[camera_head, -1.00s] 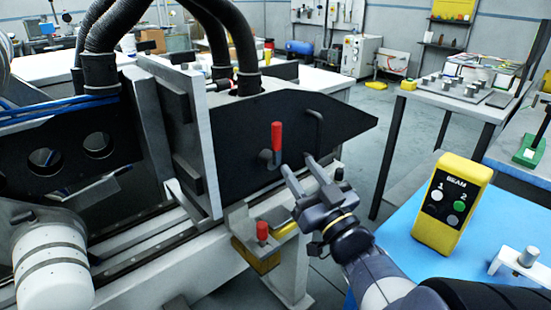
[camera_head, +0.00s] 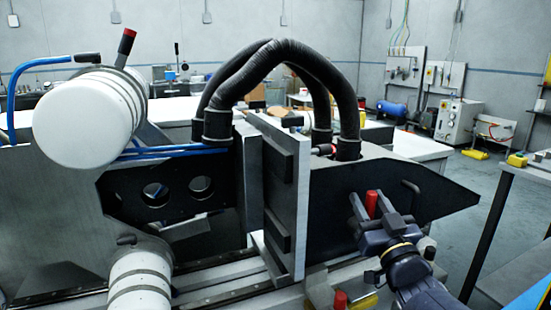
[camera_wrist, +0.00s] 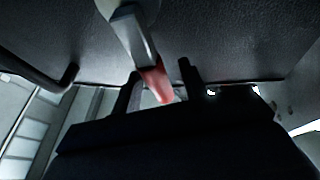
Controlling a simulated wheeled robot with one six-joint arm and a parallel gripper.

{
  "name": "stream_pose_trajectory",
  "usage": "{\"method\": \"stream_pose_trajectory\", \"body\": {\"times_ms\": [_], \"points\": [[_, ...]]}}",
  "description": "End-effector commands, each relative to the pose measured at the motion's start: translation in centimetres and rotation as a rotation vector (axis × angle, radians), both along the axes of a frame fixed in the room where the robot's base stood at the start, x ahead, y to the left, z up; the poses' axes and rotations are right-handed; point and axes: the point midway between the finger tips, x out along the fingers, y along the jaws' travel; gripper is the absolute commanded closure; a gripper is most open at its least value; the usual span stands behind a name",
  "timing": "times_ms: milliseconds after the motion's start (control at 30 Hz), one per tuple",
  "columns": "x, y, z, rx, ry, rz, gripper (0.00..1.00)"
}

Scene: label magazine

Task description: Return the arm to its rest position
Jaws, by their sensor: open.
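The red-gripped lever (camera_head: 371,204) stands on the black side plate (camera_head: 330,200) of the machine. My gripper (camera_head: 374,206) is in front of that plate, its two dark fingers apart, with the red grip showing between them. The wrist view shows the grey lever arm (camera_wrist: 130,28) ending in the red grip (camera_wrist: 155,84), which appears between the finger ends of my gripper (camera_wrist: 158,85). The fingers do not appear closed on it; how far apart they are in depth is hard to tell. My arm reaches in from the lower right.
A second red knob (camera_head: 340,300) sits low at the front, left of my wrist. A grey upright plate (camera_head: 290,195) and thick black hoses (camera_head: 290,55) stand to the left. A dark-legged table (camera_head: 520,185) is at the right. Floor (camera_head: 465,170) shows between.

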Motion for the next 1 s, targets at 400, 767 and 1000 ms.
{"method": "stream_pose_trajectory", "body": {"times_ms": [400,767,1000], "points": [[-0.2,-0.1,0.0,0.002,-0.001,0.000,0.59],[-3.5,-0.8,-1.3,-0.009,-0.005,-0.005,0.59],[-7.5,-1.6,-2.8,-0.009,-0.004,-0.005,0.59]]}}
